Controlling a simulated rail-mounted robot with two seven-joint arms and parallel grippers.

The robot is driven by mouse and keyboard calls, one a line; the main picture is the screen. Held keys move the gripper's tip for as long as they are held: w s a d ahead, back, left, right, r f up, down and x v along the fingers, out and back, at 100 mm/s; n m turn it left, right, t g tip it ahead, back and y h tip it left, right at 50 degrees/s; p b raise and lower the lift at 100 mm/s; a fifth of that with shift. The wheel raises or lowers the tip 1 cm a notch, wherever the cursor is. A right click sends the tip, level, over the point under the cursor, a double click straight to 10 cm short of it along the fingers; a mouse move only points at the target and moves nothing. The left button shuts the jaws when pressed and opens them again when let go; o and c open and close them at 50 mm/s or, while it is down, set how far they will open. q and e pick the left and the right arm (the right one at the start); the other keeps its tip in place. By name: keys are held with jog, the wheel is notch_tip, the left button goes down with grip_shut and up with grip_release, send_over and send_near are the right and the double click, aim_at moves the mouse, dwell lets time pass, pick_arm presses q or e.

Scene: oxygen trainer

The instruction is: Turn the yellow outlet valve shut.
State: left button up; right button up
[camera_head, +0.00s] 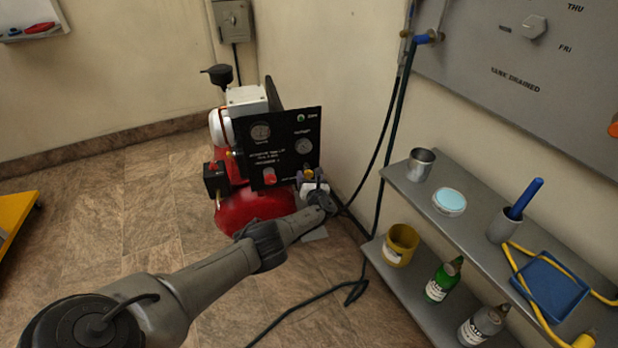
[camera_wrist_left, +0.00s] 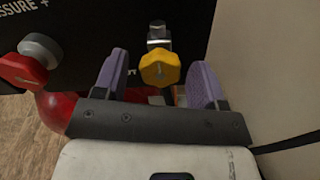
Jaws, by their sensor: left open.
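The yellow outlet valve knob (camera_wrist_left: 160,68) sits on a metal stem at the lower edge of the black panel. In the wrist view it lies between the two purple finger pads of my left gripper (camera_wrist_left: 158,80), with a gap on each side. In the head view the yellow knob (camera_head: 307,174) shows just above my left gripper (camera_head: 314,188), at the panel's lower right. My left gripper is open and holds nothing. My right gripper is not in view.
A red pressure knob (camera_wrist_left: 22,70) is left of the valve; it also shows on the black panel (camera_head: 285,140) in the head view. The red compressor tank (camera_head: 240,208) is below. A wall is close on the right. Shelves (camera_head: 400,178) hold cans and bottles.

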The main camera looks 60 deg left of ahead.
pick_arm(q)
jog(key=shift+d+r+p, duration=0.2)
jog(key=shift+d+p, duration=0.15)
jog(key=p+v, duration=0.9)
jog(key=v, duration=0.4)
jog(key=shift+s+f, duration=0.15)
jog(key=shift+f, duration=0.05)
